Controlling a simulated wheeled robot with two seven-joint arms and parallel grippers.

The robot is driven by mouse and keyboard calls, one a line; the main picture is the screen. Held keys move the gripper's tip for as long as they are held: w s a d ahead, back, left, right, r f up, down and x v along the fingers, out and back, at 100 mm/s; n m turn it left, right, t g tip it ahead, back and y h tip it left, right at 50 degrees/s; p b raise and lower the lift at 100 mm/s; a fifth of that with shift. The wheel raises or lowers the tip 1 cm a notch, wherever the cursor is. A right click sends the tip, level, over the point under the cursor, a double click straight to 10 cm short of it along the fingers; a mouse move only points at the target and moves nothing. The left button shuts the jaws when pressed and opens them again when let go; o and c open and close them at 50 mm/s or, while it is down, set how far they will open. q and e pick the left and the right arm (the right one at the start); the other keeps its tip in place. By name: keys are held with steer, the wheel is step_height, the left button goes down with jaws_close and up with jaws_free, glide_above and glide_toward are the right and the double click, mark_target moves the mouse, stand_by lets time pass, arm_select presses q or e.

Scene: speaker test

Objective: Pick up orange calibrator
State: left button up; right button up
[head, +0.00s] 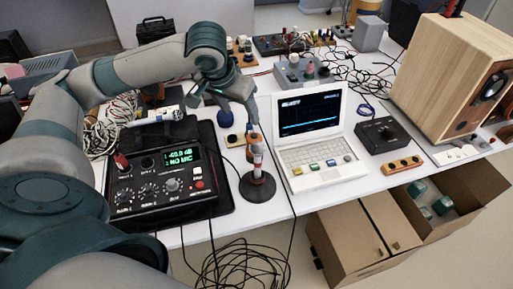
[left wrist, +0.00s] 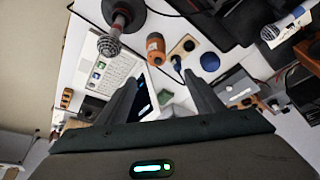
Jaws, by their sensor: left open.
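The orange calibrator (left wrist: 155,47) is a short orange cylinder with a dark end, on the white table in the left wrist view. In the head view its orange body (head: 251,134) shows just below my left gripper (head: 249,111), partly hidden behind a microphone on a stand. My left gripper also shows in the left wrist view (left wrist: 165,78), its two dark fingers apart with nothing between them. The calibrator lies beyond the fingertips, apart from them. My right gripper is in neither view.
The microphone stand (head: 257,187) is close beside the calibrator. A white laptop (head: 318,160) is to the right, and a black mixer-like device (head: 152,190) to the left. A wooden speaker (head: 440,75) and cardboard boxes (head: 345,245) are further right. Cables hang at the front edge.

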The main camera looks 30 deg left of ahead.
arm_select(q)
steer(key=p, duration=0.1)
glide_toward(254, 137)
steer(key=x, duration=0.2)
steer(key=a+x, duration=0.1)
steer(key=x, duration=0.2)
steer(key=shift+w+f, duration=0.15)
steer(key=shift+w, duration=0.05)
steer(key=shift+w+f, duration=0.15)
steer(key=shift+f, duration=0.25)
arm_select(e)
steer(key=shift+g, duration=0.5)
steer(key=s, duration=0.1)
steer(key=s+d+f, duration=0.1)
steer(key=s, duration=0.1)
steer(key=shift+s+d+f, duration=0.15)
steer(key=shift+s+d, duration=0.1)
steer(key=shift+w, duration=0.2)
